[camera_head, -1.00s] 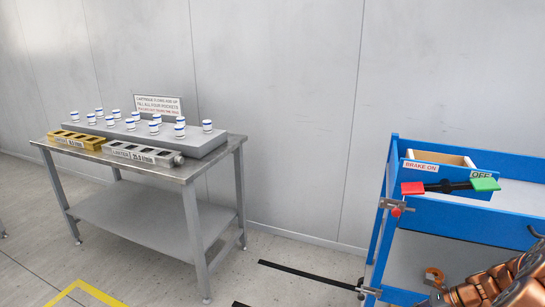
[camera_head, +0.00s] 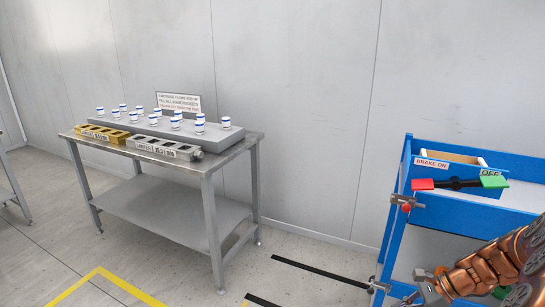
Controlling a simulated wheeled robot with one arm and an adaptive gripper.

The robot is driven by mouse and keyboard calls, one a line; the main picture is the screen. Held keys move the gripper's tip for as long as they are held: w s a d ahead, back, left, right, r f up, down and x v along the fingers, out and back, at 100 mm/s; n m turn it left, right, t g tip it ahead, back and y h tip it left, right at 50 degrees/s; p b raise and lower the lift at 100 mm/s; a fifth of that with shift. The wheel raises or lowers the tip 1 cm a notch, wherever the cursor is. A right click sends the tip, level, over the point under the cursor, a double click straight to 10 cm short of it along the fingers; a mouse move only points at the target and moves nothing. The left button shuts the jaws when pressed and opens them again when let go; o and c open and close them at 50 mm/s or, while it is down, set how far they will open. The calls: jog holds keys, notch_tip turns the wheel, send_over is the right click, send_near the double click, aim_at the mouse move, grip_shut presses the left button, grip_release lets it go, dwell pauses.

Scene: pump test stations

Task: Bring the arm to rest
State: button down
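My copper-coloured arm (camera_head: 495,262) reaches in from the lower right corner, in front of the blue cart (camera_head: 400,250). Its narrow end points down and left, towards the cart's lower left corner. What shows of my gripper (camera_head: 412,298) is small, dark and cut by the bottom edge of the picture. I cannot tell whether its fingers are open or shut, or whether anything is between them.
The cart carries a lever with a red end (camera_head: 423,184) and a green end (camera_head: 494,181), by "BRAKE ON" and "OFF" labels. A metal table (camera_head: 235,150) at left holds a yellow rack (camera_head: 103,133), a grey rack (camera_head: 165,148) and several white-and-blue cartridges.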

jog(key=s+a+r+n+g+h, duration=0.1)
jog(key=s+a+r+n+g, duration=0.1)
jog(key=s+a+r+n, duration=0.45)
jog(key=s+a+r+n+g+h, duration=0.2)
jog(key=s+a+r+n, duration=0.15)
jog(key=a, duration=0.55)
jog(key=s+a+r+n+g+h, duration=0.1)
jog(key=s+r+n+h, duration=0.2)
jog(key=s, duration=0.7)
jog(key=s+a+r+n+h, duration=0.1)
jog(key=s+n+h, duration=0.1)
jog(key=s+n, duration=0.5)
notch_tip(320, 180, up, 19)
jog(key=s+m+t+p, duration=0.1)
jog(key=s+p, duration=0.1)
jog(key=p, duration=1.5)
jog(key=shift+s+p, duration=0.15)
jog(key=shift+p, duration=0.2)
